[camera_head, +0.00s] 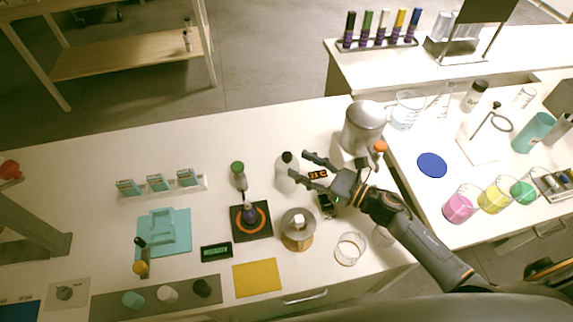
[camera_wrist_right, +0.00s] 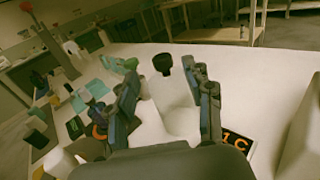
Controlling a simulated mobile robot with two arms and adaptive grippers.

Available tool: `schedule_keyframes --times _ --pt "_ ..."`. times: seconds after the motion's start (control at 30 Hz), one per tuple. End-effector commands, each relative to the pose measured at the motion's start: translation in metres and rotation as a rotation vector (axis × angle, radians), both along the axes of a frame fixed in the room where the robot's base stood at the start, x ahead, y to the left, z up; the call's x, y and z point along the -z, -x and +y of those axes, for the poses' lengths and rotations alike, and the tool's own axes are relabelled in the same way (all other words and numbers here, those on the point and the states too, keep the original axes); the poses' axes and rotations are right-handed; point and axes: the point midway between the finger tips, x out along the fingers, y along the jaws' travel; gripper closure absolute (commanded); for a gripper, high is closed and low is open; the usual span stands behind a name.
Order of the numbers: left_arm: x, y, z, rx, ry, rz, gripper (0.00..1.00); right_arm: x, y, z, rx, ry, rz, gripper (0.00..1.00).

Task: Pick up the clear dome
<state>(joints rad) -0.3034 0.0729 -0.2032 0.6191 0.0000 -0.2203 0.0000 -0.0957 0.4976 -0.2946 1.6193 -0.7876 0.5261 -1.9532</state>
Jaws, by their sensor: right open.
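I take the clear dome (camera_head: 298,239) to be the rounded see-through cover with a pale knob, over a tan round base, right of the dark mat; I cannot be sure of its outline. My right gripper (camera_head: 299,166) is open, above and to the right of the dome in the head view. Its fingers point left toward a whitish bottle with a black cap (camera_head: 287,177). In the right wrist view the bottle (camera_wrist_right: 174,92) stands upright between the two open fingers (camera_wrist_right: 168,85); contact cannot be told. My left gripper is not in view.
A dark mat with an orange ring (camera_head: 264,221) carries a flask. A clear glass (camera_head: 350,249) stands right of the dome. A grey metal canister (camera_head: 362,128) stands behind my right arm. A yellow sheet (camera_head: 257,277) lies in front. The table's back left is bare.

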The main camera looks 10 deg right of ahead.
Motion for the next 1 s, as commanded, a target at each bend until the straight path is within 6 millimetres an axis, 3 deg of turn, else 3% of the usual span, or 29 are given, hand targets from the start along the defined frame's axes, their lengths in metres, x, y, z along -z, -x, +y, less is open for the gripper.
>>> schedule_keyframes --times 0.4,0.73,1.0 --pt "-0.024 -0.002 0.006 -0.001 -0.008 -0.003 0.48 -0.006 -0.037 0.031 0.0 -0.004 0.001 0.48" --pt "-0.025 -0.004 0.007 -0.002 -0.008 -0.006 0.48 -0.003 -0.042 0.037 -0.001 -0.001 0.001 0.48" --pt "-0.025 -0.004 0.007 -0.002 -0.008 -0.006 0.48 -0.003 -0.042 0.037 -0.001 -0.001 0.001 1.0"
